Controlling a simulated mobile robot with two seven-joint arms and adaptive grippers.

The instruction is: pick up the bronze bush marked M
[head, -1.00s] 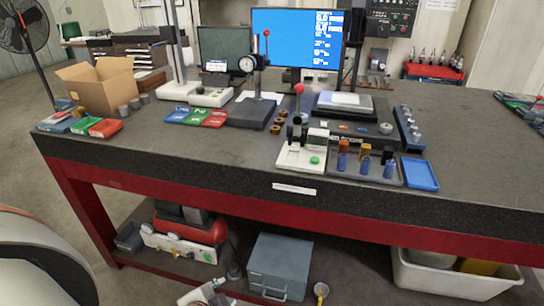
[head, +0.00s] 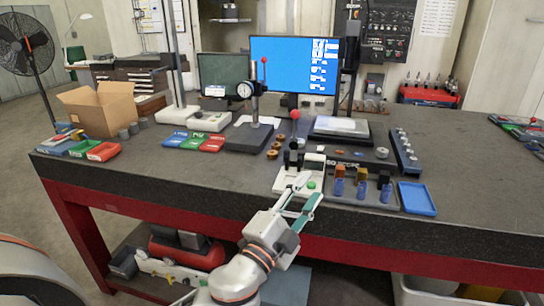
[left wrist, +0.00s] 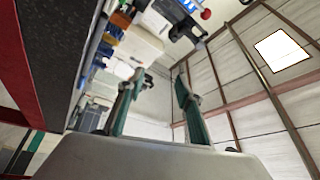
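Several small bronze bushes stand in a short row on the dark bench in the head view, left of the red-knobbed press: a near one (head: 272,154), a middle one (head: 277,146) and a far one (head: 282,138). Their markings are too small to read, so I cannot tell which is M. My left gripper (head: 310,191) is at the bench's front edge, in front of the press base and to the right of the bushes. Its green fingers are apart and empty, also in the left wrist view (left wrist: 158,76). My right gripper is not in view.
The press (head: 294,160) stands close beyond my left gripper. A grey tray (head: 347,204) with blue pieces and a blue tray (head: 417,198) lie to its right. A dial gauge stand (head: 250,138) is left of the bushes. Bare bench top lies front left.

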